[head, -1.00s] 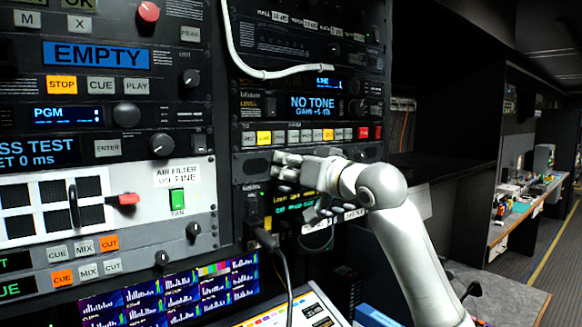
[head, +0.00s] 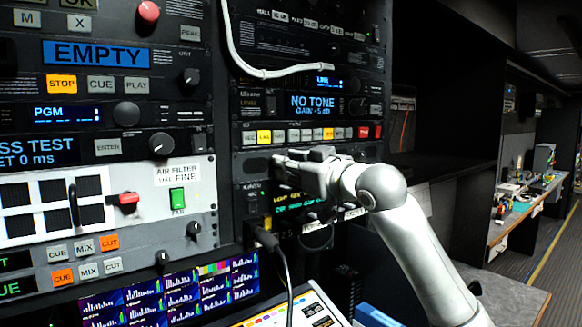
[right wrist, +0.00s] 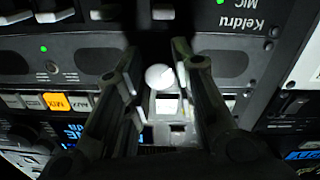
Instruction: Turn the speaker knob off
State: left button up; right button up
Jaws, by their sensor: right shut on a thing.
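A small round white speaker knob (right wrist: 159,77) sits between the two fingers of my right gripper in the right wrist view. It is on a dark panel strip with oval grilles on both sides. My right gripper (right wrist: 157,66) is shut on the knob. In the head view my right gripper (head: 281,166) is at the rack, just below the row of lit buttons, and it hides the knob. The knob's pointer setting is too small to read. My left gripper is not in view.
Above the gripper is a button row (head: 305,134) and the blue "NO TONE" display (head: 312,104). Below it a black cable (head: 284,270) hangs from a plug. A white panel with a green switch (head: 177,199) is left. Open space lies right of the rack.

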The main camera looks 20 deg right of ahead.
jog(key=o, duration=1)
jog(key=shift+o, duration=0.2)
jog(key=v, duration=1.2)
jog(key=shift+d, duration=0.1)
